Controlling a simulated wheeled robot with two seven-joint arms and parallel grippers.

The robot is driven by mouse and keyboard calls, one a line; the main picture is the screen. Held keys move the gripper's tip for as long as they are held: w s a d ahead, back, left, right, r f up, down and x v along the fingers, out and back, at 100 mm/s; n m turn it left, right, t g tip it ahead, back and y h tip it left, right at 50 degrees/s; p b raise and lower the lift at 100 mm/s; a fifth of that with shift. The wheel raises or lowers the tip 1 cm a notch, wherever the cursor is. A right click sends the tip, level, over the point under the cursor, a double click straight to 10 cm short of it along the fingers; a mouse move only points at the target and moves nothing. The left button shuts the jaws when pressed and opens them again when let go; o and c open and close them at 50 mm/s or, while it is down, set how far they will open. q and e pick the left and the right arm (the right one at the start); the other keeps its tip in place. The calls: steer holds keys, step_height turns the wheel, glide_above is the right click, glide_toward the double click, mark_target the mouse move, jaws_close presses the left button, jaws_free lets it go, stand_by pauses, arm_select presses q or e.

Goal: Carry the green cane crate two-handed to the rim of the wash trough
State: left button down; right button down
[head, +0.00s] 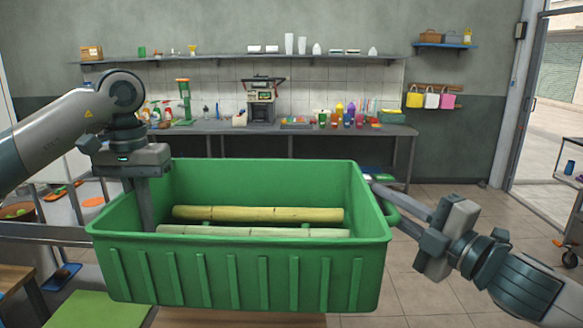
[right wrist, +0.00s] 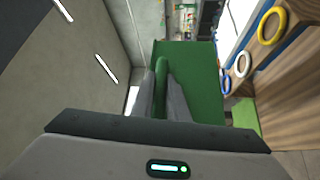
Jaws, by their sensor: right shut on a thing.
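The green crate (head: 240,275) is in front of me in the head view, upright and roughly level. Pale yellow-green cane lengths (head: 258,214) lie inside it. My right gripper (head: 392,205) is shut on the green handle at the crate's right end; in the right wrist view its two fingers (right wrist: 162,95) stand either side of that handle. My left gripper (head: 142,205) points down at the crate's left end, with a finger showing inside the wall. Whether it grips that end is hidden. I cannot make out the wash trough for sure.
A wooden surface (head: 240,319) shows under the crate, and a green board (head: 95,311) lies at lower left. A back counter (head: 290,128) holds bottles, cups and a press. Tiled floor (head: 440,300) is open at right. A wheeled cart (head: 571,178) stands by the doorway.

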steer(key=shift+s+f, duration=0.1)
